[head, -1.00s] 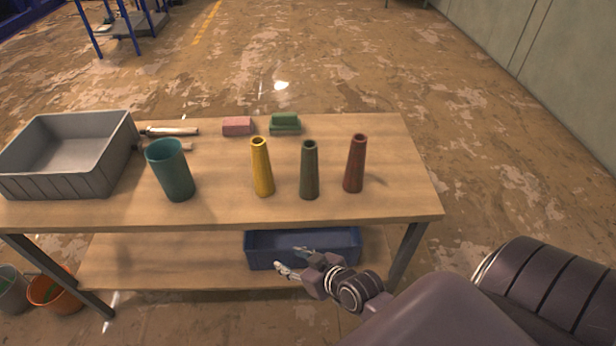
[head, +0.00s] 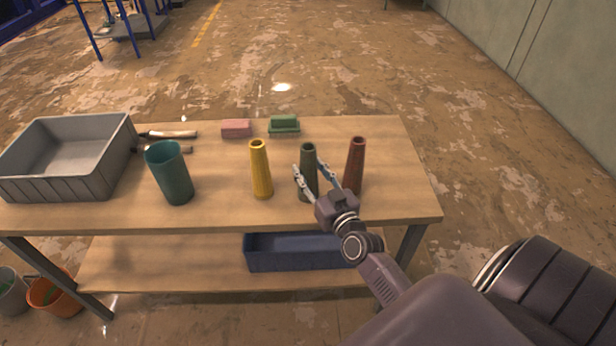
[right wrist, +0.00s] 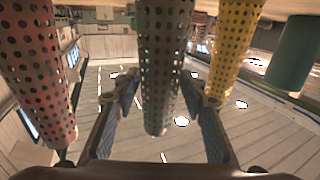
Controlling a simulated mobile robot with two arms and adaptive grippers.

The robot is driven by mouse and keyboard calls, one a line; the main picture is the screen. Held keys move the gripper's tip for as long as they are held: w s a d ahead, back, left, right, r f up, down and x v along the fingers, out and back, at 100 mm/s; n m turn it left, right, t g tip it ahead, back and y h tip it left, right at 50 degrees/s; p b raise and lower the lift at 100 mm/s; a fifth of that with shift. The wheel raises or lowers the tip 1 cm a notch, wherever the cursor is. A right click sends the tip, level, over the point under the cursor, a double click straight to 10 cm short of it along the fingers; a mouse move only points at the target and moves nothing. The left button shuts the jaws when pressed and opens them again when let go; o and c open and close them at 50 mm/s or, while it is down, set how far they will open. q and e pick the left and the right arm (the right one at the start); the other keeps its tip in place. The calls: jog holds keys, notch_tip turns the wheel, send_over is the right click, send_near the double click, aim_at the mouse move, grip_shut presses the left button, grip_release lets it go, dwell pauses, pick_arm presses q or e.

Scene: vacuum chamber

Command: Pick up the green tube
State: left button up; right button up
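The green tube (head: 308,156) stands upright on the wooden table, between the yellow tube (head: 260,170) and the red tube (head: 355,165). My right gripper (head: 308,170) is open, with one finger on each side of the green tube in the head view. In the right wrist view the perforated green tube (right wrist: 163,65) shows between the two spread fingers of the gripper (right wrist: 158,100), with gaps on both sides. The red tube (right wrist: 38,70) is at left there and the yellow tube (right wrist: 232,45) at right. My left gripper is not in view.
A teal cup (head: 170,175) and a grey bin (head: 105,180) stand on the left of the table (head: 220,205). A pink block (head: 236,128) and a green block (head: 284,122) lie at the back. A blue bin (head: 295,255) is on the lower shelf.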

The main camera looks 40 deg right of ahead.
jog(key=w+d, duration=0.1)
jog(key=w, duration=0.5)
jog(key=shift+w, duration=0.3)
jog(key=shift+c, duration=0.2)
grip_shut()
